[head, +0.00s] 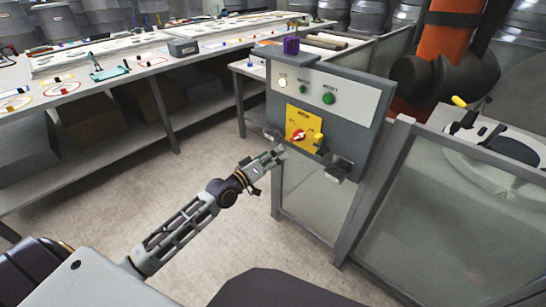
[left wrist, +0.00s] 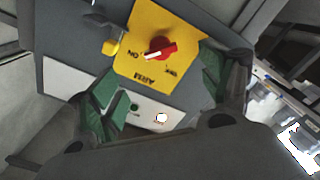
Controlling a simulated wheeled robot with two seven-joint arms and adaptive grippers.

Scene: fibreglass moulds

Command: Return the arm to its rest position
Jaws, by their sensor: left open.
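My left arm comes in from the lower left in the head view. Its gripper (head: 268,158) is close to the front of a grey control box (head: 370,105), just below and left of a yellow switch plate (head: 293,118). In the left wrist view the gripper (left wrist: 162,92) has its green-padded fingers spread wide, with nothing held between them. The plate (left wrist: 150,25), marked ARM, ON and OFF, shows between and beyond the fingers. Its red rotary knob (left wrist: 162,48) appears clear of both fingers; it also shows in the head view (head: 298,136). My right gripper is in neither view.
The box has a lit white lamp (head: 282,83) and green buttons (head: 328,98). Fence panels (head: 430,220) stand below and right. An orange robot arm (head: 445,35) is behind. A long workbench (head: 150,70) runs along the left. Floor (head: 195,170) between is clear.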

